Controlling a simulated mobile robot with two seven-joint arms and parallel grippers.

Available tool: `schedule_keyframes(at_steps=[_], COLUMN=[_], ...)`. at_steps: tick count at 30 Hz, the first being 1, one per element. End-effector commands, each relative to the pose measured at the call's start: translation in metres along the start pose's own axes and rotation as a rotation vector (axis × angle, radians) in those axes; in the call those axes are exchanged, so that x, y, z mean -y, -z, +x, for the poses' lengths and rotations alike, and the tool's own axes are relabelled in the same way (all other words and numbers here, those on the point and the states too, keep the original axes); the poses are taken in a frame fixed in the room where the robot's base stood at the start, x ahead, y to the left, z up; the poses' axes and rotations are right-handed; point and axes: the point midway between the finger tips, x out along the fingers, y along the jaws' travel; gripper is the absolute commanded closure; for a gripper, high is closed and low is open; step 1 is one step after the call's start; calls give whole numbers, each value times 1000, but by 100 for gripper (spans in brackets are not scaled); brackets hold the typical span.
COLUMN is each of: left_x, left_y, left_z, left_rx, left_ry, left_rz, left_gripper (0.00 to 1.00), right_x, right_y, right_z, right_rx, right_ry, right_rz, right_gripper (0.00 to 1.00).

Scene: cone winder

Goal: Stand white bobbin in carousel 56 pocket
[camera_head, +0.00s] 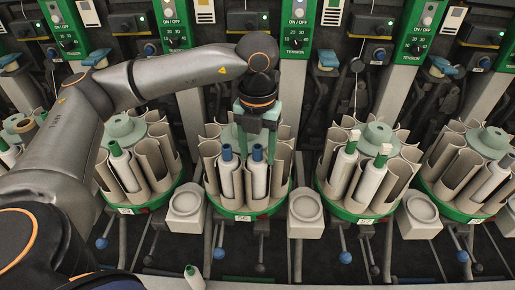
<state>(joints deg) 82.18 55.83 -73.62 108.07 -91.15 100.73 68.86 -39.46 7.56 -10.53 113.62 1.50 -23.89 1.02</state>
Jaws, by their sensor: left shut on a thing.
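My left gripper (257,148) reaches down from above over carousel 56 (243,217), in the middle of the view. It is shut on a white bobbin (259,180) with a dark blue top. The bobbin is upright among the beige pockets at the carousel's front. I cannot tell whether its foot rests on the pocket floor. A second white bobbin (227,181) with a blue top stands to its left in the same carousel. The gripper hides part of the carousel's hub and back pockets. My right gripper is not in view.
Carousels with bobbins stand on both sides, one at left (125,210) and one at right (366,220). Grey round-topped blocks (306,208) sit between them. Another bobbin (194,278) with a green tip shows at the bottom edge. Green control panels (296,30) line the back.

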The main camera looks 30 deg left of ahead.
Motion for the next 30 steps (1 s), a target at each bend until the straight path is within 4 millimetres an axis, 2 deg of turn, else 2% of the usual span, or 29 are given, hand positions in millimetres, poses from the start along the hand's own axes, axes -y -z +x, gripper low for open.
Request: schedule_keyframes(at_steps=[1, 11, 12, 20, 30], left_x=[0, 0, 0, 0, 0], left_y=[0, 0, 0, 0, 0], left_z=[6, 6, 6, 6, 7], left_rx=[1, 1, 1, 0, 0], left_ry=[0, 1, 1, 0, 0], left_rz=[0, 0, 0, 0, 0], left_gripper=[100, 100, 37, 7, 6], right_x=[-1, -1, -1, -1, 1], right_y=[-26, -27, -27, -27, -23], right_z=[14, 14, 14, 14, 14], right_rx=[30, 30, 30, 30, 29], right_ry=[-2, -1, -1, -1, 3], right_rz=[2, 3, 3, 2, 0], right_gripper=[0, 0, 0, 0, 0])
